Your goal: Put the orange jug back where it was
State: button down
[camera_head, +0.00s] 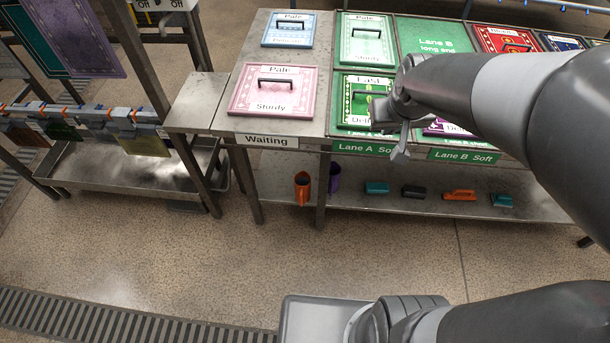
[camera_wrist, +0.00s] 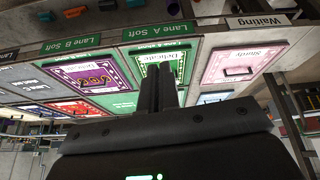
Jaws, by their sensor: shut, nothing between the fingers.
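The orange jug (camera_head: 302,187) stands upright on the lower shelf under the Waiting end of the steel table, beside a purple jug (camera_head: 334,177) partly hidden by a table leg. My gripper (camera_head: 401,154) is over the front of the table at the Lane A Soft area, well to the right of the orange jug and above it. Its fingers also show in the wrist view (camera_wrist: 158,92), shut together with nothing held. I cannot make out the orange jug in the wrist view.
The lower shelf (camera_head: 385,207) also holds several brushes, one of them orange (camera_head: 459,195). Labelled rugs with handles, such as the pink one (camera_head: 272,92), lie on the tabletop. A steel trough (camera_head: 125,165) stands at left. The floor in front is clear.

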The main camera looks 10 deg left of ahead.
jog(key=w+a+f+n, duration=0.1)
jog(key=w+a+f, duration=0.2)
jog(key=w+f, duration=0.7)
jog(key=w+a+f+n+g, duration=0.1)
jog(key=a+f, duration=0.3)
jog(key=f, duration=1.1)
jog(key=w+a+f+n, duration=0.1)
jog(key=a+f, duration=0.3)
jog(key=f, duration=1.2)
jog(key=s+a+f+m+t+y, duration=0.1)
jog(key=a+f, duration=0.2)
jog(key=f, duration=0.9)
jog(key=s+a+f+t+y, duration=0.15)
jog(key=a+f, duration=0.25)
jog(key=f, duration=0.8)
jog(key=w+r+x, duration=0.1)
jog(key=w+x, duration=0.1)
jog(key=x, duration=1)
jog(key=shift+h, duration=0.35)
jog(key=shift+w+d+r+g, duration=0.1)
jog(key=shift+w+g, duration=0.05)
jog(key=shift+g, duration=0.1)
jog(key=w, duration=0.2)
jog(key=w+a, duration=0.1)
jog(key=w, duration=0.1)
jog(key=w+a, duration=0.1)
jog(key=w, duration=0.2)
jog(key=shift+a, duration=0.15)
